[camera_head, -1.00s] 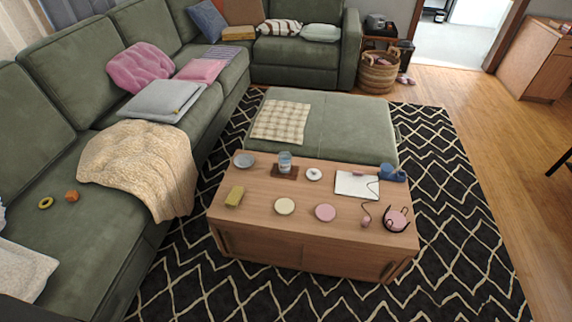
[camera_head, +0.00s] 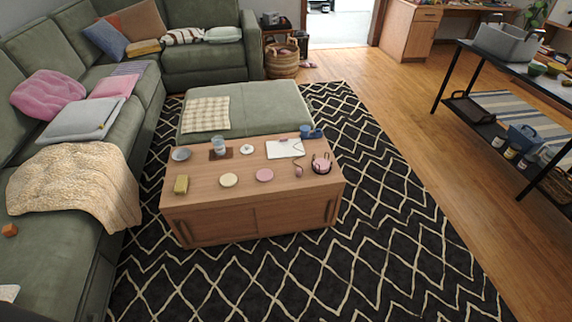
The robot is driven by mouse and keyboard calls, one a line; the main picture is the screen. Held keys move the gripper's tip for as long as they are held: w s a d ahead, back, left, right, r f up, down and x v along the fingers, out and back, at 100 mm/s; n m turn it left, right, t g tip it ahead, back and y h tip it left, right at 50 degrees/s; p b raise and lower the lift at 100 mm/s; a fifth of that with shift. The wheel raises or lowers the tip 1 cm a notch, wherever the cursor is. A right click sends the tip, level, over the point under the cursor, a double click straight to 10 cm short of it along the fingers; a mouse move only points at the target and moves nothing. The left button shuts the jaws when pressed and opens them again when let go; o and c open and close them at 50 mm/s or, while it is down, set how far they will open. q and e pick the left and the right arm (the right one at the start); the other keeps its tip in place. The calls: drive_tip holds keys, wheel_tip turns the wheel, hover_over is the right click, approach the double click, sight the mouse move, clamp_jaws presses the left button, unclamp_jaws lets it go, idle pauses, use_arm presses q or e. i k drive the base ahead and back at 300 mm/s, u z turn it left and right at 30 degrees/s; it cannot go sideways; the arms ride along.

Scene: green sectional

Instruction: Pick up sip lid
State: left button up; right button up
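A small round white piece with a darker middle, which looks like the sip lid (camera_head: 247,149), lies flat on the wooden coffee table (camera_head: 205,187). It is near the back edge, between a clear cup (camera_head: 218,143) on a dark brown coaster and a white tablet or notebook (camera_head: 284,149). Its fine detail is too small to tell. Neither of my grippers shows in this view, and nothing covers the lid.
The table also holds a grey dish (camera_head: 181,154), a yellow block (camera_head: 181,184), cream (camera_head: 229,180) and pink (camera_head: 265,174) discs, headphones (camera_head: 321,163) and blue mugs (camera_head: 312,132). A green ottoman (camera_head: 262,105) adjoins behind. The patterned rug in front and right is clear.

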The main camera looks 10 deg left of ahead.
sight(245, 149)
drive_tip(key=z, duration=0.2)
drive_tip(key=k, duration=0.4)
drive_tip(key=u, duration=0.7)
drive_tip(key=i, duration=0.65)
drive_tip(key=u, duration=0.6)
drive_tip(key=i, duration=0.8)
drive_tip(key=z, duration=0.75)
drive_tip(key=i, duration=0.5)
drive_tip(key=z, duration=0.5)
